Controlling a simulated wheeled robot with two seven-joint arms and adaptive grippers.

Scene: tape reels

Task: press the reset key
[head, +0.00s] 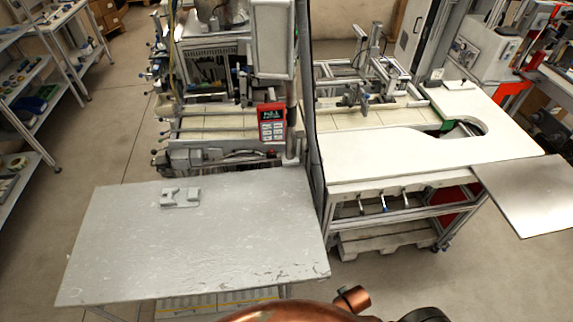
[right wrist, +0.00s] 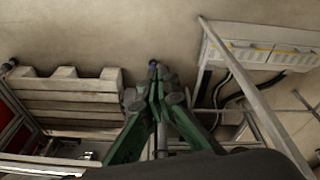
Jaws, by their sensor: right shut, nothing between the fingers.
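A red control box (head: 271,122) with a small dark display and several pale keys hangs on the post at the machine, in the middle of the head view. The keys are too small for me to tell which is the reset key. The lettering on the display is too small to read surely. My right gripper (right wrist: 157,90) shows in the right wrist view with its green fingers together, shut and empty. It is over the floor, well apart from the box, which that view does not show. My left gripper is not in view.
A grey table (head: 200,240) holding a small grey fixture (head: 180,198) stands in front of the box. A white worktop (head: 400,155) is to the right. A wooden pallet (right wrist: 70,98) and a metal table frame (right wrist: 240,75) flank my right gripper.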

